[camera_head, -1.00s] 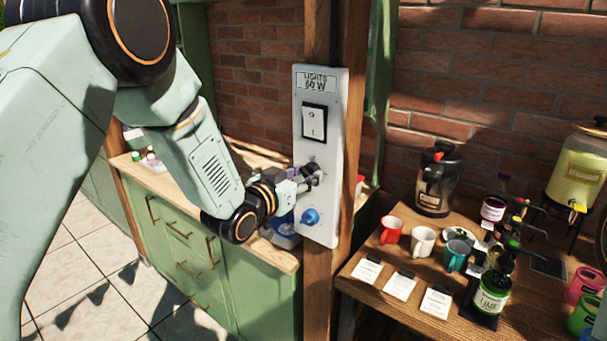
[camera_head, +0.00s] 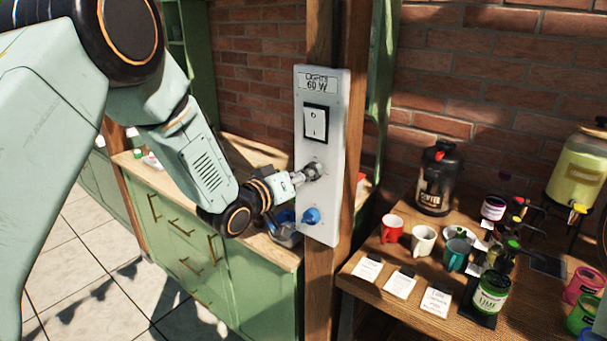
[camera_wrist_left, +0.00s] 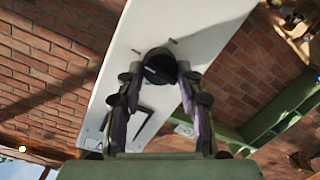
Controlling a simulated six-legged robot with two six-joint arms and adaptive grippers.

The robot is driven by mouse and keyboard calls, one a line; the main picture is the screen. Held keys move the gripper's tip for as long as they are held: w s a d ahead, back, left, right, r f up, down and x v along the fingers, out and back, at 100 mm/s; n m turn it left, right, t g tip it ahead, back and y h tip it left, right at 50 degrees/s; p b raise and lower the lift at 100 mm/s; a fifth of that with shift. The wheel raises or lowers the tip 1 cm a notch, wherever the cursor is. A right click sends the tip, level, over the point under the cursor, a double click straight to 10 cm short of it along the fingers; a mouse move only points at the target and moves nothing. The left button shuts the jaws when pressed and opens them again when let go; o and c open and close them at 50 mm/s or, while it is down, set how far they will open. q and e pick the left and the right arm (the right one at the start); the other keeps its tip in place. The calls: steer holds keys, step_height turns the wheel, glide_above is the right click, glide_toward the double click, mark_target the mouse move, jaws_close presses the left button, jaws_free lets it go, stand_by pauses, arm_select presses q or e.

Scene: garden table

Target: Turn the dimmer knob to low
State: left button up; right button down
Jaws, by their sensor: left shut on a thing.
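A pale wall panel (camera_head: 330,150) labelled "LIGHTS 60 W" is fixed to a wooden post. It carries a white rocker switch (camera_head: 315,122), a dark dimmer knob below that, and a blue knob (camera_head: 311,216) near the bottom. My left gripper (camera_head: 306,174) is shut on the dimmer knob and mostly hides it in the head view. In the left wrist view the dark round knob (camera_wrist_left: 158,64) sits between my two fingertips (camera_wrist_left: 158,76), with the panel (camera_wrist_left: 200,22) slanting behind it. My right gripper is not in view.
A green cabinet (camera_head: 175,245) with a wooden top stands left of the post (camera_head: 318,285). At right, a wooden table (camera_head: 400,318) holds a coffee dispenser (camera_head: 437,180), several mugs, cards and bottles. A brick wall (camera_head: 450,75) is behind.

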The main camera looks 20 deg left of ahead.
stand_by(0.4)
arm_select(q)
steer(key=o, duration=1.2)
steer(key=shift+w, duration=0.15)
steer(key=v, duration=1.2)
